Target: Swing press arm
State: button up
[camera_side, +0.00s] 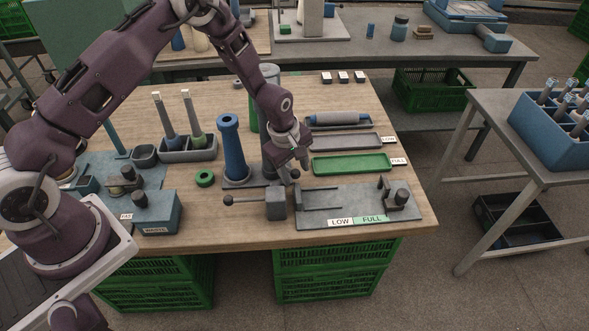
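A lever with a dark ball knob (228,200) sticks out to the left of a grey block (276,204) near the table's front edge; it looks like the press arm, but I cannot be sure. My gripper (297,174) points down above and behind the block, close to a dark post. It seems to hold nothing, and its fingers are too small to tell their opening. A blue spindle (232,148) stands upright left of the gripper. A grey plate (345,204) with LOW and FULL labels lies to the right, with a dark clamp-like fixture (398,196) on it.
A green tray (350,164) and a grey tray (345,141) lie behind the plate. A green ring (205,178) lies left of the spindle. A blue-grey box (155,213) with a dark knob stands front left. Bare wood (230,228) runs along the front edge.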

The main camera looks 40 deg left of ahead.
grip_shut()
dwell(1.3)
